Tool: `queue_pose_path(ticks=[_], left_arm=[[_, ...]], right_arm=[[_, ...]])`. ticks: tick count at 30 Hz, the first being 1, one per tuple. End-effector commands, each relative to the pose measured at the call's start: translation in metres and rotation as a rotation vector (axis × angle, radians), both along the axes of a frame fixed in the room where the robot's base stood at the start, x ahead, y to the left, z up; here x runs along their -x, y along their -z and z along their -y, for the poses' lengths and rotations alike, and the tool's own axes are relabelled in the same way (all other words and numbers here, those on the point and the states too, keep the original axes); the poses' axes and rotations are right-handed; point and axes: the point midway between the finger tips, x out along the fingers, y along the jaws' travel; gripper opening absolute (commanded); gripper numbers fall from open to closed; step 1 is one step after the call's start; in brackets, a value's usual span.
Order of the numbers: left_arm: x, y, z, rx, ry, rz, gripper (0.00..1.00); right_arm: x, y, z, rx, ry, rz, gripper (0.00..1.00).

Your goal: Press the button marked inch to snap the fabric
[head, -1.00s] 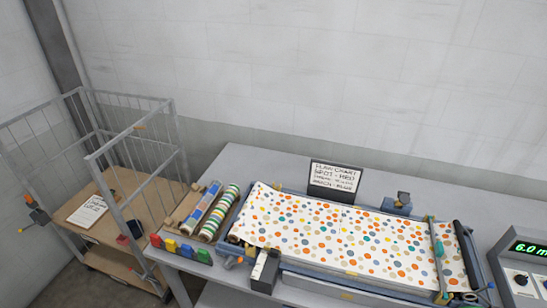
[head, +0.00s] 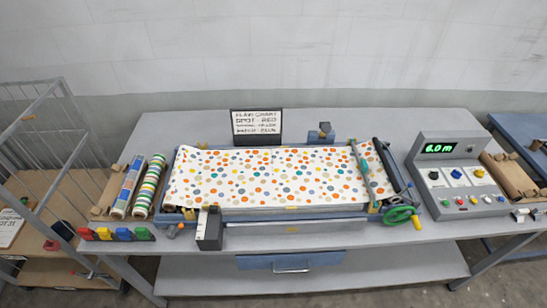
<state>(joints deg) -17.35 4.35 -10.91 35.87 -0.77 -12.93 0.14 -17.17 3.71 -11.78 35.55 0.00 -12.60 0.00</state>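The dotted fabric (head: 270,178) lies flat across the blue press bed (head: 290,212) on the table. A grey control box (head: 461,177) stands to its right with a green display (head: 439,148) reading 6.0 m. Its sloped face carries several knobs, and a row of small coloured buttons (head: 472,200) runs along its lower front. The button labels are too small to read, so I cannot tell which is marked inch. Neither of my grippers shows in the head view.
A flaw chart sign (head: 256,123) stands behind the fabric. A green handwheel (head: 401,216) sits at the press's right front. Patterned rolls (head: 137,187) and coloured clips (head: 117,234) lie at left, beside a wire cage trolley (head: 40,135). Brown rolls (head: 508,176) lie right of the control box.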

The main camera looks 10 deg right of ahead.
Motion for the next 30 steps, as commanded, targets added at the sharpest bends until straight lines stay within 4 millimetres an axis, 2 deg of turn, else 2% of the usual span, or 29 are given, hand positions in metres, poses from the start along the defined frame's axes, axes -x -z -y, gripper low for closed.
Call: queue_pose_path(ticks=[7,8,12,17,25,30], left_arm=[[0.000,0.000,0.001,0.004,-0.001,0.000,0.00],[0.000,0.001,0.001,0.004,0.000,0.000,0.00],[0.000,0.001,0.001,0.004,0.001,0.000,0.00],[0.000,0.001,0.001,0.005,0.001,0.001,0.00],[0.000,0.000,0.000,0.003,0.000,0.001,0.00],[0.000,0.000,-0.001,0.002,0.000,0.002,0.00]], right_arm=[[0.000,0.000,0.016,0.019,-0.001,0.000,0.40],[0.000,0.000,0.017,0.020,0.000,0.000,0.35],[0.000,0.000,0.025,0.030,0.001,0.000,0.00],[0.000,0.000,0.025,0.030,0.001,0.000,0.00],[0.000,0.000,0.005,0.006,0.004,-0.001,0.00],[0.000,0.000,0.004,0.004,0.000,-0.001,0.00]])
